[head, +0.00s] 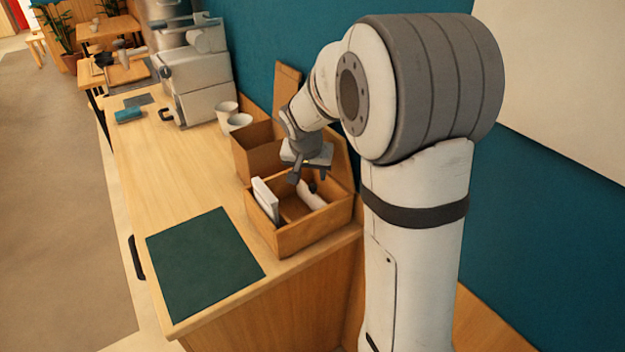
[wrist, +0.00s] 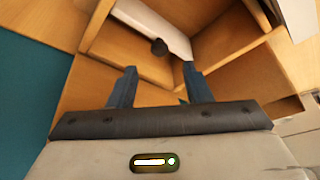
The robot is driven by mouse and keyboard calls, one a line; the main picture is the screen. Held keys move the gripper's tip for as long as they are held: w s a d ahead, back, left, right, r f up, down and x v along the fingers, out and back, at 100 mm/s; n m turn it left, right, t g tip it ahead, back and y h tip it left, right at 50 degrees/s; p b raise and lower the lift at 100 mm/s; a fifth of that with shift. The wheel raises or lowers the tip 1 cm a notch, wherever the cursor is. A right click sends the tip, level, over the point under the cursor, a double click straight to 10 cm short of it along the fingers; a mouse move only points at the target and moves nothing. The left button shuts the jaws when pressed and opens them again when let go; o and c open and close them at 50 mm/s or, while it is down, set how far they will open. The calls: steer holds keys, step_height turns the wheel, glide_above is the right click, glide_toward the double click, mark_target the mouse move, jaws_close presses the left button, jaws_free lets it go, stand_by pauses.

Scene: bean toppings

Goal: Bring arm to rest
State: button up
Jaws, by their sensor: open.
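My gripper (head: 308,174) is at the end of my bent arm, low over the wooden box at the counter's near right end. In the wrist view my gripper (wrist: 158,82) has its two dark fingers apart with nothing between them. The wooden box (head: 290,240) holds a white flat item (head: 265,200) and a white item with a dark end (head: 311,195). In the wrist view the white item (wrist: 150,22) lies in a compartment just beyond the fingertips, apart from them as far as I can tell.
A second wooden box (head: 256,148) stands just behind. White cups (head: 238,121) and a coffee machine (head: 200,95) stand farther back. A dark green mat (head: 204,262) lies bare at the counter's front. A teal wall (head: 275,35) runs along the right. The middle of the counter (head: 180,175) is clear.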

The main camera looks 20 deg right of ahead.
steer(key=shift+v, duration=0.85)
steer(key=s+a+r+n+y, duration=0.1)
steer(key=s+n, duration=0.1)
steer(key=s, duration=1.1)
steer(key=s+a+r+n+g+y, duration=0.1)
steer(key=s+r+n, duration=0.1)
steer(key=s, duration=1.1)
steer(key=shift+s+a+r+n, duration=0.2)
steer(key=shift+a+r+n, duration=0.1)
steer(key=shift+n, duration=0.4)
steer(key=shift+c, duration=1)
